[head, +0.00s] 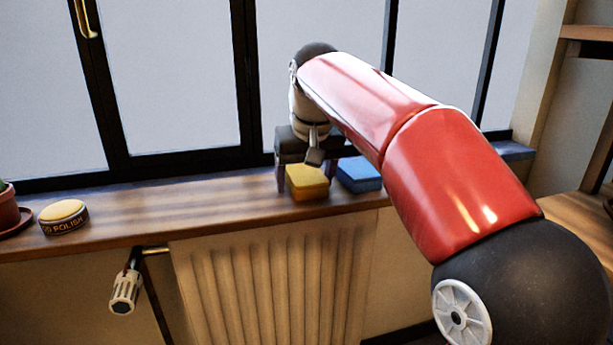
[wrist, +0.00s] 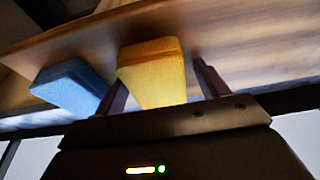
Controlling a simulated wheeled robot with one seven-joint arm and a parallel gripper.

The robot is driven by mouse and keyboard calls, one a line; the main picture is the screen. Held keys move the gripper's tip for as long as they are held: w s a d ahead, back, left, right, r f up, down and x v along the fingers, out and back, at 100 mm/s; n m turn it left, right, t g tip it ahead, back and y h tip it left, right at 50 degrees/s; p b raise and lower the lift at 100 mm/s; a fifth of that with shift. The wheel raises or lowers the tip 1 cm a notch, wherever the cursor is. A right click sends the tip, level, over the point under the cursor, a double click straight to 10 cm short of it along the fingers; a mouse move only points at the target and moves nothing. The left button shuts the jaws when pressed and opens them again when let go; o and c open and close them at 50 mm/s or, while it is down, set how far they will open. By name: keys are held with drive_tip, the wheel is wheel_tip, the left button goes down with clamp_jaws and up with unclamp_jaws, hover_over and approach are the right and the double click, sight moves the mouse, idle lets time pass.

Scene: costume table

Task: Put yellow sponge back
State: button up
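The yellow sponge (head: 307,183) is a block on the wooden window sill, near its front edge. It also shows in the wrist view (wrist: 152,72), between my two fingers. My gripper (head: 304,171) is lowered over the sponge, with one finger on each side of it. In the wrist view my gripper (wrist: 159,75) is open: a gap shows between the right finger and the sponge. The left finger is close to the sponge; I cannot tell whether it touches.
A blue sponge (head: 360,175) lies just right of the yellow one, close to my finger. A polish tin (head: 63,217) and a potted plant (head: 8,212) stand at the left of the sill (head: 175,213). The sill between is clear. A radiator (head: 270,280) is below, windows behind.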

drive_tip(key=shift+w+d+f, duration=0.1)
drive_tip(key=shift+d+f, duration=0.1)
drive_tip(key=shift+d, duration=0.1)
drive_tip(key=shift+r, duration=0.25)
drive_tip(key=a+p+v, duration=0.1)
drive_tip(key=p+v, duration=0.2)
drive_tip(key=v, duration=0.9)
drive_tip(key=shift+d, duration=0.45)
drive_tip(key=shift+r, duration=0.1)
drive_tip(key=s+d+f+m, duration=0.1)
drive_tip(key=s+d+f, duration=0.3)
drive_tip(key=s+f, duration=0.3)
drive_tip(key=s+d+f+m+t, duration=0.1)
drive_tip(key=s+d+f, duration=0.4)
drive_tip(key=s+f, duration=0.2)
drive_tip(key=s+d+f+m+t+h, duration=0.1)
drive_tip(key=s+d+f, duration=0.4)
drive_tip(key=s+f, duration=0.3)
wheel_tip(320, 180, down, 3)
drive_tip(key=shift+f, duration=0.1)
drive_tip(key=shift+s+d, duration=0.1)
drive_tip(key=shift+d, duration=0.05)
drive_tip(key=shift+c, duration=0.4)
